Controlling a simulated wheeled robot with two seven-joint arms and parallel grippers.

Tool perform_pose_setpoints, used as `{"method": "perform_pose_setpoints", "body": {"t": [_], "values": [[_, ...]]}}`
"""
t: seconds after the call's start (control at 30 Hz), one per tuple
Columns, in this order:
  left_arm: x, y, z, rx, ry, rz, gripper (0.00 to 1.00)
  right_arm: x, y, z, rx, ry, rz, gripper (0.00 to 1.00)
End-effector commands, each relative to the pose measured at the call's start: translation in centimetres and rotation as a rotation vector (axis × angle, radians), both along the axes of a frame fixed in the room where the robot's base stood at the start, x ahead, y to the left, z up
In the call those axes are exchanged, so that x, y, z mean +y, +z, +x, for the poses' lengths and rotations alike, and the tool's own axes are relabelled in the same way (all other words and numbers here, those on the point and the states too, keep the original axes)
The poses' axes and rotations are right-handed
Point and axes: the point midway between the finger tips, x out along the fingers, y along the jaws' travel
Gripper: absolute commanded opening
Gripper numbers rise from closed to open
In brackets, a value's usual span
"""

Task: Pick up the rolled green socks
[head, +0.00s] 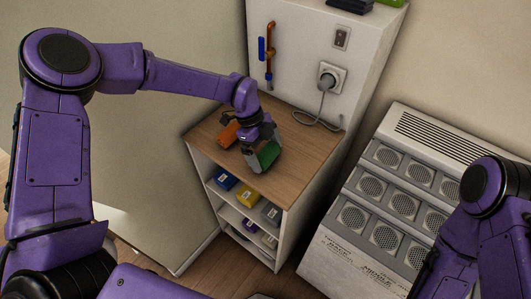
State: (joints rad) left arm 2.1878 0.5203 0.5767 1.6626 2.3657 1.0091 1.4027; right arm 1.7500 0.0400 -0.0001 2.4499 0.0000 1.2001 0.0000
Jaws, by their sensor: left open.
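The rolled green socks (267,154) lie on the wooden top of the low shelf unit, near its front edge. My left gripper (261,163) reaches down over them from above, with its grey fingers close around or beside the socks. The gripper is open. Its body and fingers hide part of the socks, and I cannot tell whether the fingers touch them. My right arm shows at the right edge, but its gripper is out of view.
An orange object (229,133) lies left of the socks on the wooden top (302,152). A white panel behind holds a socket with a plugged-in cable (325,98) and an orange pipe (270,50). Shelves below hold several coloured items. A white speaker-like cabinet (385,190) stands at right.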

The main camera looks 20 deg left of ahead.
Motion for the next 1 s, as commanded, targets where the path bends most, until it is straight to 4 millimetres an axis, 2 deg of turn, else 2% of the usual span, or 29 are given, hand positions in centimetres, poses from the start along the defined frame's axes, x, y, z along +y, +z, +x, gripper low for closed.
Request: {"method": "perform_pose_setpoints", "body": {"t": [0.07,0.1,0.17,0.2,0.53,0.67,0.77,0.8,1.0], "values": [[0.0,0.0,0.0,0.0,0.0,0.0,1.0,0.0,-0.1,0.0,0.0,0.0,0.0,0.43],[0.0,0.0,0.0,0.0,0.0,0.0,0.87,0.0,-0.1,0.0,0.0,0.0,0.0,0.43],[0.0,0.0,0.0,0.0,0.0,0.0,0.67,0.0,-0.1,0.0,0.0,0.0,0.0,0.43],[0.0,0.0,0.0,0.0,0.0,0.0,0.65,0.0,-0.1,0.0,0.0,0.0,0.0,0.43],[0.0,0.0,0.0,0.0,0.0,0.0,0.65,0.0,-0.1,0.0,0.0,0.0,0.0,0.43],[0.0,0.7,0.1,-0.004,0.001,-0.001,0.65,0.0,-0.9,0.0,0.0,0.0,0.0,0.43],[0.0,2.1,0.2,-0.007,0.001,-0.002,0.65,0.0,-2.2,0.0,0.0,0.0,0.0,0.43],[0.1,3.1,0.0,-0.008,0.001,-0.003,0.65,0.0,-2.8,0.0,0.0,0.0,0.0,0.43],[1.7,8.5,-4.5,-0.008,0.002,-0.004,0.65,0.0,-4.5,0.0,0.0,0.0,0.0,0.43]]}}
